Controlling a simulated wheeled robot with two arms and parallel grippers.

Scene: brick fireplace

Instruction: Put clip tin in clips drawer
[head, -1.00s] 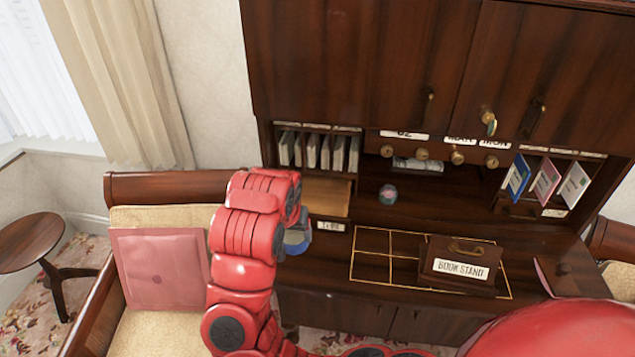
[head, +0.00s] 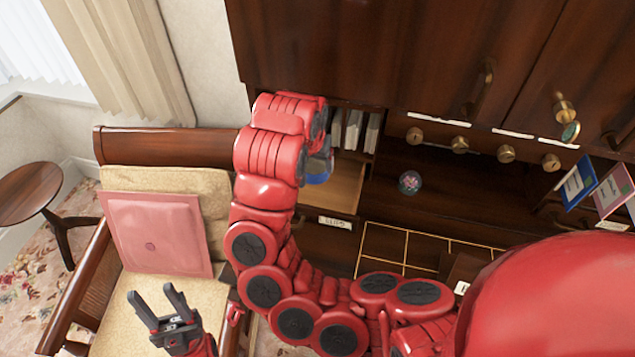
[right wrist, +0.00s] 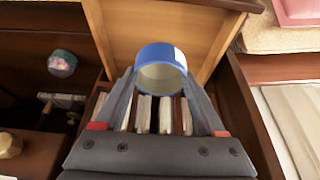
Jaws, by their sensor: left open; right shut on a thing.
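The clip tin (head: 319,170) is a round blue tin, partly hidden behind my right arm in the head view. In the right wrist view the tin (right wrist: 170,52) is between the two fingers of my right gripper (right wrist: 160,80), which is shut on it. The open wooden drawer (head: 343,186) has a white label (head: 335,223) on its front; the lettering is too small to read surely. In the right wrist view the tin appears over the bare drawer floor (right wrist: 130,22); its height above it is unclear. My left gripper (head: 166,312) is open and empty in front of the chair.
Upright papers or envelopes (head: 353,130) fill slots above the drawer. A glass paperweight (head: 410,182) stands on the desk to the right. A gold-lined grid (head: 392,243) marks the desktop. A cushioned chair (head: 172,178) with a pink cushion (head: 158,232) is left of the desk.

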